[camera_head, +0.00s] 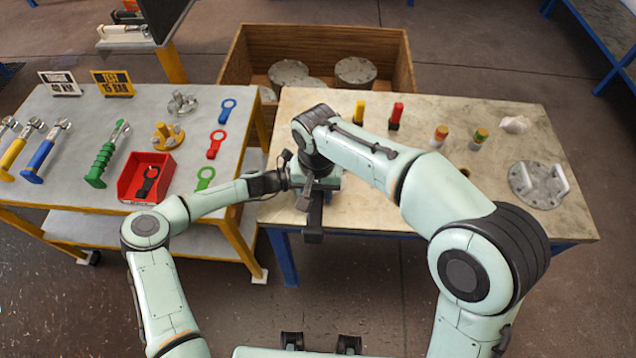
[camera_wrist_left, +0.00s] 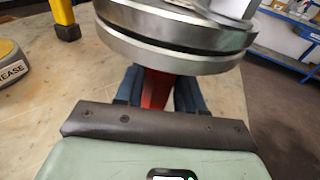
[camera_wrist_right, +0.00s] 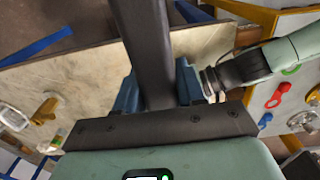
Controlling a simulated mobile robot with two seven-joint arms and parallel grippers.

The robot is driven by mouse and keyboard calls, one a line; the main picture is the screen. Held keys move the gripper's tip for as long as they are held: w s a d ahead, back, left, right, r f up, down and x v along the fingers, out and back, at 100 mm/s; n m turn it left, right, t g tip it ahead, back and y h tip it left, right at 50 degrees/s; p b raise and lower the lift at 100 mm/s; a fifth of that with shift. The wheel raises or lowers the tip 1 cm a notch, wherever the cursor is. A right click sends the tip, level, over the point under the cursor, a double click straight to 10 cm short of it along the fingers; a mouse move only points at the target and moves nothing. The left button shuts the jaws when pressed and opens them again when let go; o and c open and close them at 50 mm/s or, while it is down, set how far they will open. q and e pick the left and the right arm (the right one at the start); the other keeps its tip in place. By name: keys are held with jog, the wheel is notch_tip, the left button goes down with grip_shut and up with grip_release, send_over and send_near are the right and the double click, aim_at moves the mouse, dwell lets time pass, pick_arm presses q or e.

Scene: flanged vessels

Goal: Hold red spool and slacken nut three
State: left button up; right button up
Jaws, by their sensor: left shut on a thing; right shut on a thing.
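In the left wrist view, my left gripper (camera_wrist_left: 158,92) has its blue fingers on either side of a red spool (camera_wrist_left: 154,86). A thick grey metal flange (camera_wrist_left: 185,48) sits just beyond the fingers and hides the rest of the spool. In the right wrist view, my right gripper (camera_wrist_right: 157,92) is shut on a dark bar-like tool handle (camera_wrist_right: 146,40), which runs out past the fingers. In the head view, my right gripper (camera_head: 315,192) is beside my left gripper (camera_head: 272,183) at the workbench's left edge. My arms hide the spool there; nut three cannot be made out.
The workbench (camera_head: 450,205) carries yellow and red pieces and a handled flange cover (camera_head: 538,183) at right. A tool table (camera_head: 80,115) at left holds wrenches, coloured tags and a red bin (camera_head: 146,178). A wooden crate (camera_head: 320,42) with metal discs stands behind.

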jog(key=shift+f, duration=0.15)
dwell(0.4)
jog(key=shift+f, duration=1.05)
jog(key=shift+d+n, duration=0.4)
jog(key=shift+d, duration=0.1)
jog(key=w+d+r+n, duration=0.1)
jog(key=d+r+n, duration=0.3)
jog(key=r, duration=0.1)
jog(key=shift+w+d+n, duration=0.2)
jog(key=shift+d+n, duration=0.2)
dwell(0.3)
